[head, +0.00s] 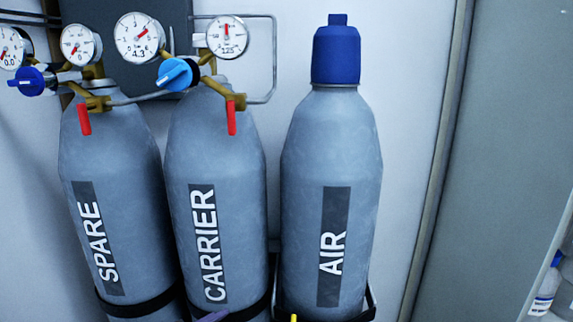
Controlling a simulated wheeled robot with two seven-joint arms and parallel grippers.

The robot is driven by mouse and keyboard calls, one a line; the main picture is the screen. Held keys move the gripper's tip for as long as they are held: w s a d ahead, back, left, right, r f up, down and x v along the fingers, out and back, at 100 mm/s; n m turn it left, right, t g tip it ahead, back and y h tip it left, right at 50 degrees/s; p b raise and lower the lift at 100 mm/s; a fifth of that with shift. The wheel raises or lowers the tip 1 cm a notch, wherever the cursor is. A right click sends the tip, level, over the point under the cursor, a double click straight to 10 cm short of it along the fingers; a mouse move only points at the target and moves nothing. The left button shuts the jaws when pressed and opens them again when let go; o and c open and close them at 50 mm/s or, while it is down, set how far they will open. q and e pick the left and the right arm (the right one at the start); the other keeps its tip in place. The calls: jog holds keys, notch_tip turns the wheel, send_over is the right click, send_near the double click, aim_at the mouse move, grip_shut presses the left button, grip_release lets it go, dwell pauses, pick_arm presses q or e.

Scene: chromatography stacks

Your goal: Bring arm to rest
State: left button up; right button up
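Neither of my grippers can be made out in the head view, and no arm of mine is clearly visible. Three grey gas cylinders stand upright in a row against the wall: the SPARE cylinder (135,190) at the left, the CARRIER cylinder (240,190) in the middle and the AIR cylinder (305,170) at the right. The AIR cylinder wears a blue cap (336,55).
Regulators with round gauges (136,37), blue knobs (177,74) and red levers (231,117) top the left two cylinders. Black straps circle the cylinders low down. Small purple and yellow pieces, unidentified, show at the bottom edge. A bottle (545,290) stands at lower right.

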pick_arm(q)
jog(key=s+a+f+n+g+y, duration=0.1)
jog(key=s+a+f+n, duration=0.2)
jog(key=s+f, duration=0.8)
jog(key=s+a+f+n+g+y, duration=0.1)
jog(key=s+a+f+n+g, duration=0.1)
jog(key=s+f+n, duration=0.4)
jog(key=s+a+f, duration=0.1)
jog(key=s+f, duration=0.4)
jog(key=f, duration=0.2)
jog(key=shift+s+f+y, duration=0.15)
jog(key=shift+f+y, duration=0.1)
jog(key=shift+y, duration=0.15)
jog(key=shift+c, duration=0.4)
dwell(1.1)
